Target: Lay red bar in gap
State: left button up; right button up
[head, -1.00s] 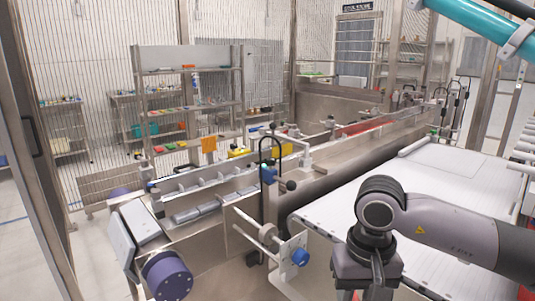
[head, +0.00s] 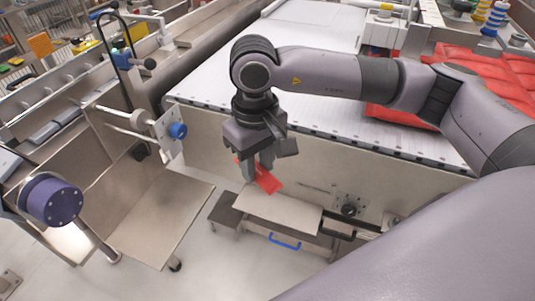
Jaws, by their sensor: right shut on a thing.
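The red bar (head: 267,181) is held in my right gripper (head: 257,170), which is shut on it and points down. The bar is tilted, with its lower end showing to the right of the fingers. It hangs over a light flat board (head: 278,211) on a low cart in front of the conveyor; I cannot tell whether it touches anything. The gap named in the task cannot be made out for certain. My left gripper is not in view.
The white conveyor (head: 300,45) with its steel side wall stands behind the gripper. Red bags (head: 490,75) lie on it at right. A steel machine with a purple round motor (head: 52,201) and a blue knob (head: 178,131) is at left. Grey floor (head: 215,265) is clear in front.

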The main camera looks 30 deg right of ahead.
jog(key=s+a+r+n, duration=0.1)
jog(key=a+r+n, duration=0.5)
jog(key=a, duration=0.5)
jog(key=shift+w+a+f+n, duration=0.65)
jog(key=shift+a+f+n, duration=1.2)
jog(key=shift+f+n, duration=0.15)
jog(key=s+d+r+m, duration=0.2)
jog(key=d+r+m, duration=0.6)
jog(key=d+r, duration=0.1)
jog(key=w+a+m, duration=0.4)
jog(key=a, duration=0.7)
jog(key=s+d+f, duration=0.1)
jog(key=d+f, duration=0.5)
jog(key=d, duration=0.4)
jog(key=d+f, duration=0.7)
jog(key=d, duration=0.4)
jog(key=shift+s+f, duration=0.3)
jog(key=shift+s, duration=0.05)
